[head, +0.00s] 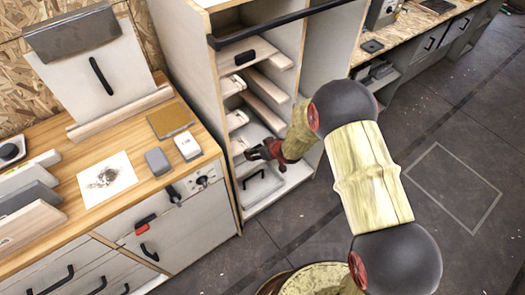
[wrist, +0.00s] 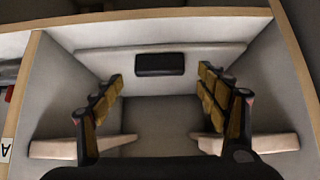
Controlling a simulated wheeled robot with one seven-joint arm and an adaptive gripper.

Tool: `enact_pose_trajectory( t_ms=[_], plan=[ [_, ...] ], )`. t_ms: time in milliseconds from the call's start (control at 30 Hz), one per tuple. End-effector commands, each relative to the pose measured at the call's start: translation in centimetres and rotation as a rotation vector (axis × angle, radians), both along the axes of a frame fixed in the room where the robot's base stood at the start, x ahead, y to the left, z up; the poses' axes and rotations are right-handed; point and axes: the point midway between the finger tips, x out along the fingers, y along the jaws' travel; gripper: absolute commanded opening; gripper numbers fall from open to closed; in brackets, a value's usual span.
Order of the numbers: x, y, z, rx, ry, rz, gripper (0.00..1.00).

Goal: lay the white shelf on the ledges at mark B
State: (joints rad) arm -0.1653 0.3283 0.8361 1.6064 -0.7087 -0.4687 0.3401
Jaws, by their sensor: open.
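A white board with a dark block on its front edge, which looks like the white shelf (wrist: 105,60), spans between the side walls ahead of my gripper in the wrist view. A board with a similar dark block (head: 262,50) lies high in the tall cabinet in the head view; I cannot tell whether it is the same one. My gripper (wrist: 160,90) is open and empty, its fingers apart on either side of a clear gap. Pale ledges (wrist: 55,148) (wrist: 270,144) stick out from both side walls. A tag with a letter A shows at the left edge. Mark B is not readable.
The tall cabinet (head: 205,85) has several ledge pairs and a black bar (head: 290,22) across its upper front. A pale panel with a handle (head: 264,188) is at its bottom. A cluttered wooden worktop (head: 135,140) stands left. The floor at right (head: 450,180) is clear.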

Motion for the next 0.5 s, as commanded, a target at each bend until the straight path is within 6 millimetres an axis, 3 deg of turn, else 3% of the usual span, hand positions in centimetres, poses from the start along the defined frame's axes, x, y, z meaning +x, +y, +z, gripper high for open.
enact_pose_trajectory(
  t_ms=[200,500],
  plan=[
    [1.3,0.8,-1.5,0.001,-0.001,0.000,0.74],
    [1.6,1.0,-1.7,0.000,0.000,0.000,0.74]
  ],
)
